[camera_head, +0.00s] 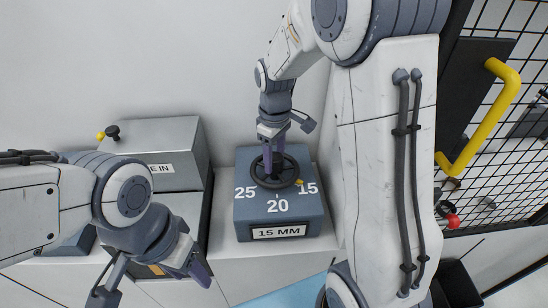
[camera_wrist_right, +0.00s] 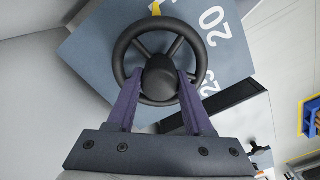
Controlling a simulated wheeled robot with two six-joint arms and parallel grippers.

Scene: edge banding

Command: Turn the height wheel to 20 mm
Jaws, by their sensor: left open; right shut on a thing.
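The black height wheel (camera_head: 290,165) sits on top of a blue-grey block (camera_head: 245,222) marked 25, 20 and 15. A small yellow pointer (camera_head: 299,182) at the wheel's rim is beside the 15. The block's front display (camera_head: 279,232) reads 15 MM. My right gripper (camera_head: 273,172) points down at the wheel's middle. In the right wrist view, its purple fingers (camera_wrist_right: 157,100) are shut on the wheel's hub (camera_wrist_right: 160,76), one on each side. My left gripper (camera_head: 152,284) is open and empty at the lower left, apart from the block.
A grey box (camera_head: 185,135) with a partly hidden label stands left of the block, with a yellow and a black knob nearby. A mesh guard (camera_head: 500,140) with a yellow handle (camera_head: 497,115) and a red knob (camera_head: 453,221) are at the right. A white wall is behind.

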